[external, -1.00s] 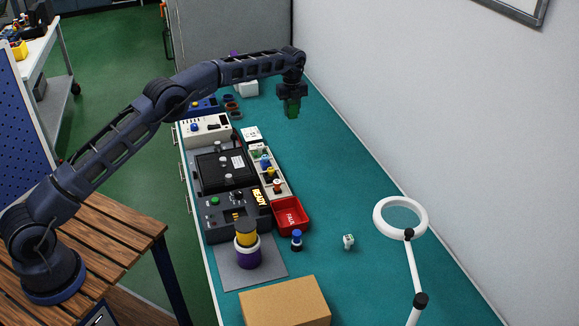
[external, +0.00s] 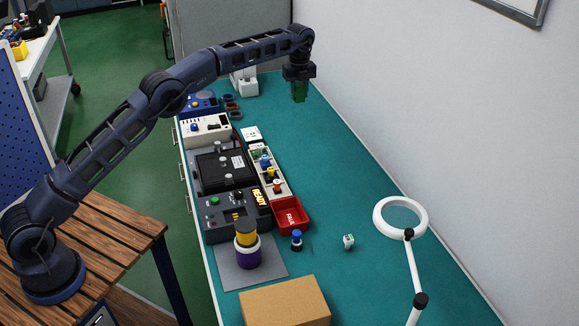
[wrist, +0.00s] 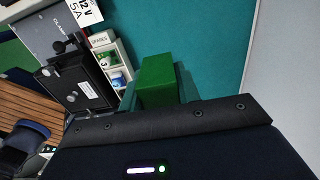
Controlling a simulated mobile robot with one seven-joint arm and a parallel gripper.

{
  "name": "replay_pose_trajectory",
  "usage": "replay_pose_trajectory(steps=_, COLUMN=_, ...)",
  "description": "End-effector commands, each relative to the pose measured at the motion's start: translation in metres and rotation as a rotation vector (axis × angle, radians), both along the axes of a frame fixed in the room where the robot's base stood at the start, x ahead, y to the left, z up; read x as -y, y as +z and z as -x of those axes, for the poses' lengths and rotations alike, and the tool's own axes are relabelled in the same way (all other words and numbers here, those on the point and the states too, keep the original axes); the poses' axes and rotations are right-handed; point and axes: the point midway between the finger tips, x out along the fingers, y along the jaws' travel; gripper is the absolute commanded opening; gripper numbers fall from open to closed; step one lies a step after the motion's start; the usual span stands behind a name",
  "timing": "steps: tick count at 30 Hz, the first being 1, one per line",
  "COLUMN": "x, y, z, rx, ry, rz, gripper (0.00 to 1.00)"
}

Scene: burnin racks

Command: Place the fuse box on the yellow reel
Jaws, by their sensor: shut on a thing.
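A green box (external: 299,94), which I take to be the fuse box, hangs from my gripper (external: 299,80). The gripper is shut on it, high over the far part of the teal bench. The yellow reel (external: 246,239) is in a stack at the near left of the bench. My gripper is far from this stack.
The stack stands on a grey mat (external: 275,270). Beside it are a red FAIL tray (external: 291,229), a small blue-topped piece (external: 297,237) and a cardboard box (external: 285,305). A white ring lamp (external: 380,231) stands at right. The bench's right side is mostly clear.

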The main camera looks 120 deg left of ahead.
Motion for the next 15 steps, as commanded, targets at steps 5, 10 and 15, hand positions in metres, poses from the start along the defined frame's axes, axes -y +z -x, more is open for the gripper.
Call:
replay_pose_trajectory(steps=5, x=0.048, y=0.03, z=-0.043, rx=-0.001, ry=-0.008, rz=-0.002, gripper=0.1)
replay_pose_trajectory(steps=10, x=0.095, y=0.053, z=-0.077, rx=-0.002, ry=-0.01, rz=-0.002, gripper=0.1)
replay_pose_trajectory(steps=15, x=0.146, y=0.074, z=-0.103, rx=-0.003, ry=-0.01, rz=-0.003, gripper=0.1)
